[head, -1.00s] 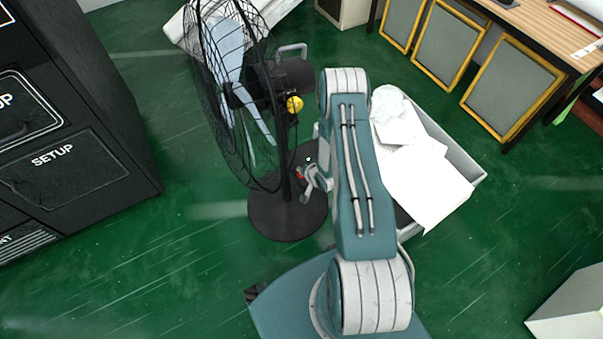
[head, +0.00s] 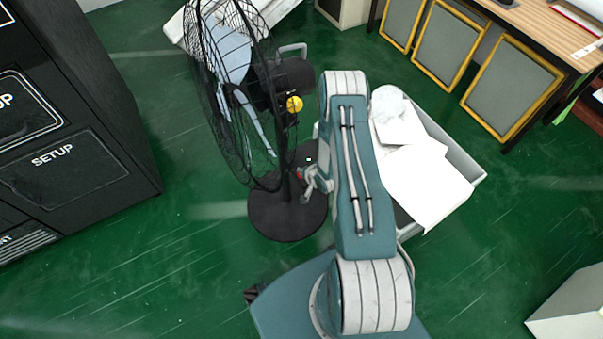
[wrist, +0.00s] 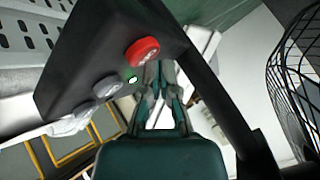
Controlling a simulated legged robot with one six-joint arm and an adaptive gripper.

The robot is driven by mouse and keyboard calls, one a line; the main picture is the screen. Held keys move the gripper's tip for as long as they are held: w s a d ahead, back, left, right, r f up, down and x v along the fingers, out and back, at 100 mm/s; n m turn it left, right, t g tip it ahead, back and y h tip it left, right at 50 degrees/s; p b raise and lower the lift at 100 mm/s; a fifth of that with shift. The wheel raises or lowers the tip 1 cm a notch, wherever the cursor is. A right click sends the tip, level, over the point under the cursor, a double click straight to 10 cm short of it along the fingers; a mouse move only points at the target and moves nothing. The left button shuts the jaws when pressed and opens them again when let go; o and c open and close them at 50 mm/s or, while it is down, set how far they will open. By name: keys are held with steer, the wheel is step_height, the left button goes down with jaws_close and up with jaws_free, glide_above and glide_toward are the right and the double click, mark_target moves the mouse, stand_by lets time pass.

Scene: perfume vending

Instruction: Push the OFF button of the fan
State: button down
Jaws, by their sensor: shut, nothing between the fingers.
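The black standing fan (head: 283,76) stands on a round base (head: 280,217) in the head view. In the wrist view its dark control box (wrist: 90,55) crosses the upper left. A red button (wrist: 142,51) stands out at the box's end, with grey buttons (wrist: 107,86) in a row beside it. My gripper (wrist: 154,72) is shut and empty, its tips at the red button's lower edge; I cannot tell whether they touch. In the head view my gripper (head: 306,184) is beside the fan's pole, partly hidden by my arm.
The fan's wire cage (wrist: 296,85) is at the right in the wrist view. A grey bin (head: 468,170) with white papers stands right of my arm. A black cabinet (head: 80,120) is at the left. Green floor is open between cabinet and fan.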

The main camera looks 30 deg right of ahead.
steer(key=shift+f, duration=0.4)
stand_by(0.4)
stand_by(0.4)
steer(key=shift+r, duration=0.85)
steer(key=shift+r, duration=0.1)
steer(key=shift+r, duration=2.45)
